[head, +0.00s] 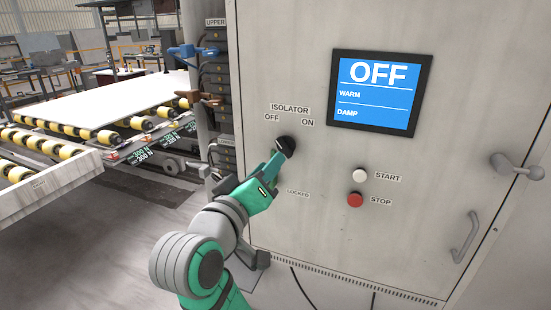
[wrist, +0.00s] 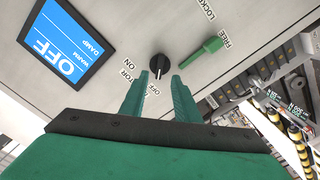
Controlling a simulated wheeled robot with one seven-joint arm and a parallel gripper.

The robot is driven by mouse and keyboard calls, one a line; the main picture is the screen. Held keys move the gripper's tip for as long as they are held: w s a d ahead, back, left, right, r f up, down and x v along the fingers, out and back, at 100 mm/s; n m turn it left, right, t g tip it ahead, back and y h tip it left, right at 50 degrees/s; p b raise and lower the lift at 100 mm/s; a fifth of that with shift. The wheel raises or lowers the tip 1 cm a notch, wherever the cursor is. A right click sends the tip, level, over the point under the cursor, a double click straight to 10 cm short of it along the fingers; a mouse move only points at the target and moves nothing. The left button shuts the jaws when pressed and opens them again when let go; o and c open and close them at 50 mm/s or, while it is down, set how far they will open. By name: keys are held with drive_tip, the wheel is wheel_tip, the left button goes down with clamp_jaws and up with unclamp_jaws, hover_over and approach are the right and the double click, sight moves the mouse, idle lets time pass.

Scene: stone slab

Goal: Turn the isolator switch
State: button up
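The isolator switch is a black rotary knob (head: 286,145) on the grey cabinet door, with OFF at its upper left and ON at its upper right. It also shows in the wrist view (wrist: 160,63), where its exact pointing is hard to read. My green gripper (head: 276,160) is close to the knob, from the lower left. In the wrist view my gripper (wrist: 160,77) is open, its two fingers apart, with the knob between and just beyond the tips. No clear contact shows. A green lever (wrist: 203,52) sits beside the knob, near FREE and LOCKED labels; my gripper hides it in the head view.
A blue screen (head: 375,91) reads OFF, WARM, DAMP. A white START button (head: 360,175) and red STOP button (head: 355,200) are right of my gripper. A door handle (head: 466,238) and a knob lever (head: 517,167) stick out farther right. A roller conveyor (head: 90,140) stands left.

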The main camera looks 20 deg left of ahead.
drive_tip(key=shift+s+f, duration=0.1)
drive_tip(key=shift+s, duration=1.65)
drive_tip(key=shift+s, duration=0.1)
wheel_tip(320, 180, down, 20)
drive_tip(key=w+d+g+y, duration=0.1)
drive_tip(key=w+d+y, duration=0.1)
drive_tip(key=d, duration=0.1)
drive_tip(key=s+d+f+m+g, duration=0.1)
drive_tip(key=s+d+f, duration=0.2)
drive_tip(key=f, duration=0.5)
drive_tip(key=s+d+f, duration=0.2)
drive_tip(key=s+f, duration=0.2)
drive_tip(key=f, duration=0.4)
drive_tip(key=s+d+f+m, duration=0.5)
drive_tip(key=s+f, duration=0.4)
drive_tip(key=s, duration=0.5)
drive_tip(key=s+d+m, duration=0.1)
drive_tip(key=s+d, duration=0.2)
drive_tip(key=s, duration=0.4)
drive_tip(key=s+d+h, duration=0.1)
drive_tip(key=s+d, duration=0.2)
drive_tip(key=s, duration=0.4)
drive_tip(key=shift+s+d+m+g, duration=0.15)
drive_tip(key=shift+d+m+g, duration=0.15)
drive_tip(key=shift+d+m, duration=0.1)
